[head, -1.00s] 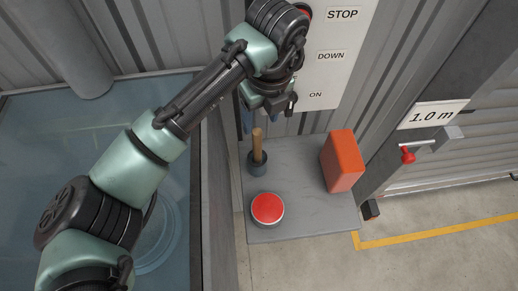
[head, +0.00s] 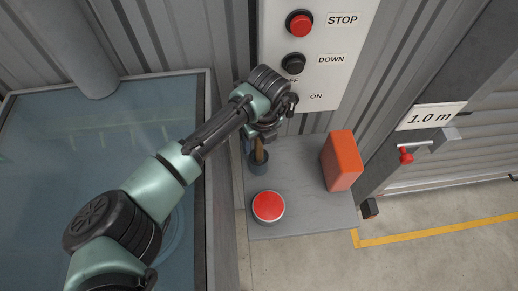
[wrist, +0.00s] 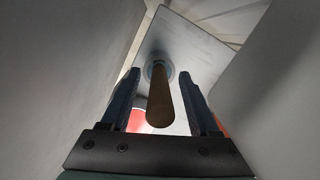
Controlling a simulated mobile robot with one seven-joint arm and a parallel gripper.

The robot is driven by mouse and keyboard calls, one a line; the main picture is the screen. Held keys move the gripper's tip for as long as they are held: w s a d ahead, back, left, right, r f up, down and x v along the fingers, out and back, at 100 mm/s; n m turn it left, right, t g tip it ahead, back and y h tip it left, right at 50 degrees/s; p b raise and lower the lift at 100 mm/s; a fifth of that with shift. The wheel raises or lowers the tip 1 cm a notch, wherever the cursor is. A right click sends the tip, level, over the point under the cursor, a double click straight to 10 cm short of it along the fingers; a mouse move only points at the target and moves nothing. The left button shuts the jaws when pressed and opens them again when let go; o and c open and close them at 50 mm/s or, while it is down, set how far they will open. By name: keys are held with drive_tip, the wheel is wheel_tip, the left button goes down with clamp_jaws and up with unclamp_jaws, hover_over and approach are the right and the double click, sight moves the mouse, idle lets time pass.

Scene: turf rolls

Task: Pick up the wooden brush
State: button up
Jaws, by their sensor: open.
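The wooden brush (head: 260,151) stands upright in a dark round holder (head: 258,167) on the grey shelf. Only part of its handle shows in the head view. My gripper (head: 258,148) is at the top of the handle, pointing down. In the wrist view the brush (wrist: 159,97) stands between the two fingers of my gripper (wrist: 160,90), with a gap on each side. The fingers are open and hold nothing. The brush's lower end is hidden in the holder.
The grey shelf (head: 305,205) also carries a red round button (head: 268,206) and an orange block (head: 342,160). A control panel (head: 330,60) is on the wall behind. A water tank (head: 40,150) is at the left.

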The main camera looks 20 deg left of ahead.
clamp_jaws()
drive_tip(key=shift+r, duration=0.1)
idle(0.4)
